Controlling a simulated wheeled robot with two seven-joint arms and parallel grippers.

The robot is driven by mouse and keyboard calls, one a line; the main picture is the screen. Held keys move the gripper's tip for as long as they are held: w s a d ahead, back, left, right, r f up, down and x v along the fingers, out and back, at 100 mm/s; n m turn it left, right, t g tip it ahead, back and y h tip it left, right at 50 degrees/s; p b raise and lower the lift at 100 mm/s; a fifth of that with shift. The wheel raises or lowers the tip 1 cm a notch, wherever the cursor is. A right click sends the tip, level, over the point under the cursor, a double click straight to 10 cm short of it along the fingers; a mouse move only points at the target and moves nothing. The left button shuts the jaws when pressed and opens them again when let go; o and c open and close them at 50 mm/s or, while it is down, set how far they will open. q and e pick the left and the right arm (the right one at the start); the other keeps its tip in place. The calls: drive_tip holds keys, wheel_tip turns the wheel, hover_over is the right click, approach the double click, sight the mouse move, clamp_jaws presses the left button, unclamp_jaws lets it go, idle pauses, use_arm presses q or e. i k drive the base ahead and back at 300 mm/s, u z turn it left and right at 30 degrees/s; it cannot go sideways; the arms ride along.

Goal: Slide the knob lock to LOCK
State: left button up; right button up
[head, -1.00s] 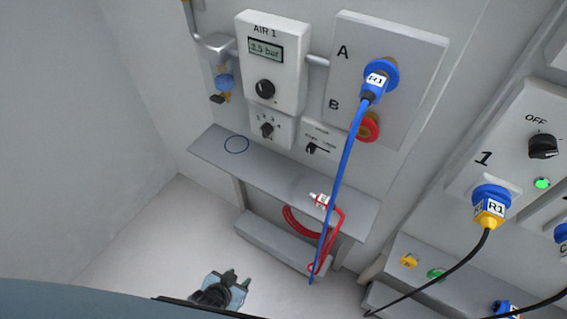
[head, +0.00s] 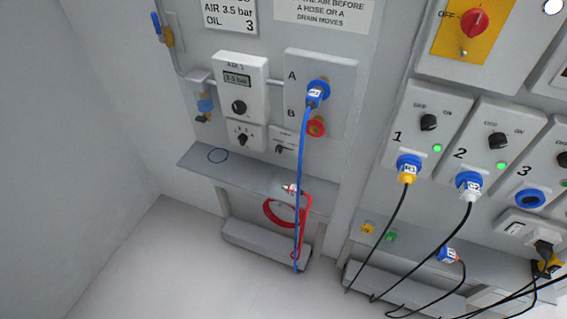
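The AIR 1 unit (head: 239,78) is on the wall panel at upper left, with a display that seems to read 3.5 bar and a round black knob (head: 239,107). A small plate with a black slider (head: 280,149) sits to its lower right; I take this as the knob lock. The slider is at the left part of its slot. The plate's lettering is too small to read. Neither of my grippers shows in the head view.
A blue hose (head: 302,180) runs from port A (head: 317,90) down past the plate's right side. Red port B (head: 317,127) is near it. A grey shelf (head: 240,178) juts out below, with a red hose (head: 280,213) hanging. Cabled sockets stand at right.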

sight(279, 148)
drive_tip(key=z, duration=0.7)
drive_tip(key=i, duration=0.8)
drive_tip(key=u, duration=0.75)
